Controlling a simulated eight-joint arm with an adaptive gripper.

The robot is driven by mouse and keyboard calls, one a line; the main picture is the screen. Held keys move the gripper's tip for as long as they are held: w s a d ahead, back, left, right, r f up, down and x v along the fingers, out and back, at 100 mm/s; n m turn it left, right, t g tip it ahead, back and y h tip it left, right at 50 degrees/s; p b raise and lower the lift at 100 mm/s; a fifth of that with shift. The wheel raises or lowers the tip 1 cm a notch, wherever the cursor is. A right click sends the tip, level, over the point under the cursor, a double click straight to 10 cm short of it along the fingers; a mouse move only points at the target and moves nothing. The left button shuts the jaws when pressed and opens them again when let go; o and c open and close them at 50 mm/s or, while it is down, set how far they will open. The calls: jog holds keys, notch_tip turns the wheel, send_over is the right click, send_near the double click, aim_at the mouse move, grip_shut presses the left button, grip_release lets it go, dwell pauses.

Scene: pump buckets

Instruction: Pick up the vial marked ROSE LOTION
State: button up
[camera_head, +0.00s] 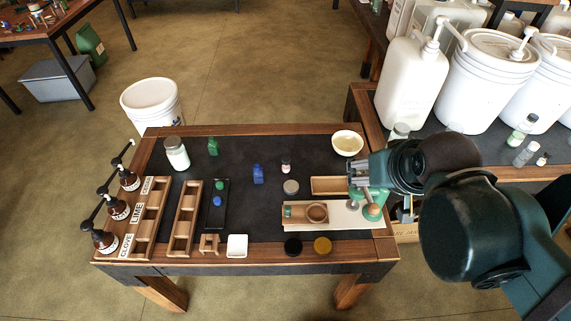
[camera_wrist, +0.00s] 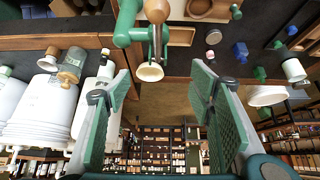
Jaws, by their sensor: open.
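No label reading ROSE LOTION is legible in either view. A small clear vial with a dark cap and a pinkish-white label (camera_head: 286,167) stands upright at the middle of the dark table top; its lettering is too small to read. What looks like the same vial shows in the wrist view (camera_wrist: 210,55), beyond the right finger's tip. My gripper (camera_head: 357,172) is at the table's right side, right of this vial and apart from it. In the wrist view my gripper (camera_wrist: 160,72) has its two green pads wide apart with nothing held between them.
A cream bowl (camera_head: 347,143) and a green stand (camera_head: 373,203) are close to my gripper. A blue bottle (camera_head: 258,174) is left of the small vial, and a grey round lid (camera_head: 291,187) is in front of it. Wooden racks (camera_head: 185,218) stand at left; large white containers (camera_head: 410,85) at right.

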jog(key=shift+c, duration=0.5)
jog(key=c, duration=0.5)
jog(key=shift+w, duration=0.1)
jog(key=w+n, duration=0.1)
jog(key=w, duration=0.1)
jog(key=n+g+p, duration=0.7)
jog(key=n+p, duration=0.1)
jog(key=n, duration=0.7)
send_over(286, 159)
jog(key=f, duration=1.4)
jog(key=shift+s+d+f, duration=0.15)
jog(key=shift+d, duration=0.15)
jog(key=shift+a+f, duration=0.3)
jog(key=shift+f, duration=0.25)
jog(key=shift+f, duration=0.15)
